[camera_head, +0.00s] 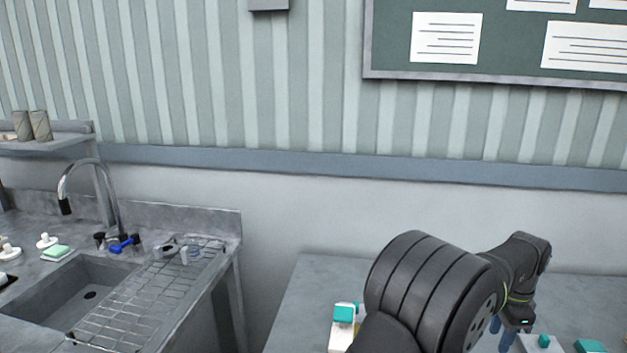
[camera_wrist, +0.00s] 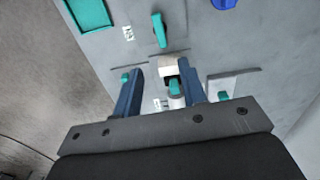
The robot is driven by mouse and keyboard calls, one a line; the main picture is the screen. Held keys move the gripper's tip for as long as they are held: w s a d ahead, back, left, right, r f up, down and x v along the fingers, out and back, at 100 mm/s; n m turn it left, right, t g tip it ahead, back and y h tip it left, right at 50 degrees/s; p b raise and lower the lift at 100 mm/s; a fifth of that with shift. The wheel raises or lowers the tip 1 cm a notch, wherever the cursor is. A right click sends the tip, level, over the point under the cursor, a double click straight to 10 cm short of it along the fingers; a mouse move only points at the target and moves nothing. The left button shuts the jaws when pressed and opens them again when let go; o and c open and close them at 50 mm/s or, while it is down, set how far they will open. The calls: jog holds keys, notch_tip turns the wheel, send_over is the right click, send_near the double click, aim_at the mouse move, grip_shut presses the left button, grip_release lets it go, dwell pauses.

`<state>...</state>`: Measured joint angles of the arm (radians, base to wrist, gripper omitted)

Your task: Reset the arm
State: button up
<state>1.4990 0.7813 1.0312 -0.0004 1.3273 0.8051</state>
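My gripper (camera_wrist: 160,70) points down over the grey table (camera_wrist: 90,48). Its two blue fingers stand apart, with nothing seen clamped between them. A white piece (camera_wrist: 173,68) with a teal part (camera_wrist: 174,88) shows between the fingers and looks to lie beyond them; the exact gap cannot be told. In the head view my gripper (camera_head: 503,335) is partly hidden at the lower right, low over the table (camera_head: 300,300), and my arm covers much of the tabletop.
A teal tray (camera_wrist: 90,12), a teal handle-like piece (camera_wrist: 160,30) and a blue item (camera_wrist: 223,3) lie on the table. A teal-topped white block (camera_head: 343,318) stands left of my arm. At left are a sink (camera_head: 60,300), faucet (camera_head: 85,162) and wire rack (camera_head: 150,300).

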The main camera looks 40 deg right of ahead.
notch_tip(320, 180, down, 15)
jog(key=shift+f, duration=0.2)
jog(key=n, duration=0.5)
jog(key=shift+r, duration=0.1)
jog(key=shift+n, duration=2.1)
